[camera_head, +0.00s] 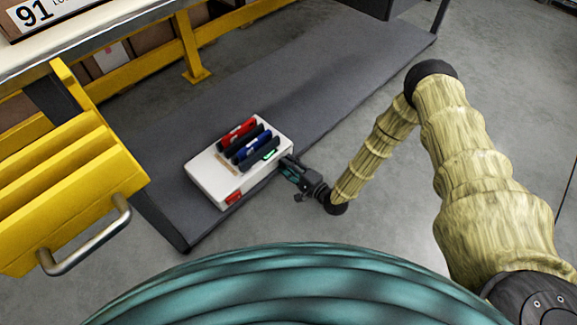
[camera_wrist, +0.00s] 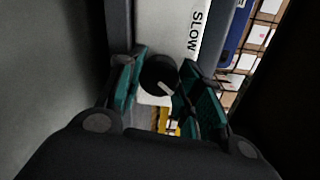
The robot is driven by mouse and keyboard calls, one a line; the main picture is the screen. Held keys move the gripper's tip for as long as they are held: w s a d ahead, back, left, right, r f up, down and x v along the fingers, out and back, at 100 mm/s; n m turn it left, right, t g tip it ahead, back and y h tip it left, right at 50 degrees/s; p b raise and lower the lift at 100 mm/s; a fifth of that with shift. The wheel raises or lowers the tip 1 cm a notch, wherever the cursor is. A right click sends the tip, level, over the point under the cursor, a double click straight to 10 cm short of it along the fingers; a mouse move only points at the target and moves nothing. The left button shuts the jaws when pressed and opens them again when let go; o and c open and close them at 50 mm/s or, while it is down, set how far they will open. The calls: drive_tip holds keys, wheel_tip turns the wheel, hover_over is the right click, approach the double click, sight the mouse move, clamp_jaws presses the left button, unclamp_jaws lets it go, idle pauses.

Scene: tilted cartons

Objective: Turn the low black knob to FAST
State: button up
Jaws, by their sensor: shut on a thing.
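The black knob (camera_wrist: 158,72) is on the white face of a box, between my gripper's two teal fingers in the wrist view. A short white mark shows on the knob, slanting to the lower right. The word SLOW (camera_wrist: 195,32) is printed on the white face beyond the knob; no FAST label is visible. My gripper (camera_wrist: 163,76) is shut on the knob. In the head view, my gripper (camera_head: 287,167) is at the right side of the white box (camera_head: 210,180), and the knob is hidden there.
The white box sits on a low dark grey platform (camera_head: 335,85). Red, black and blue items (camera_head: 251,146) lie on its top. A yellow drawer unit with a metal handle (camera_head: 88,240) stands at left, and a yellow-framed rack (camera_head: 192,50) behind. Grey floor is clear at right.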

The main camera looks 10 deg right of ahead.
drive_tip(key=shift+d+m, duration=0.1)
drive_tip(key=shift+m, duration=0.5)
drive_tip(key=o, duration=0.9)
drive_tip(key=shift+c, duration=0.2)
drive_tip(key=shift+o, duration=0.9)
drive_tip(key=v, duration=1.2)
drive_tip(key=shift+f, duration=0.1)
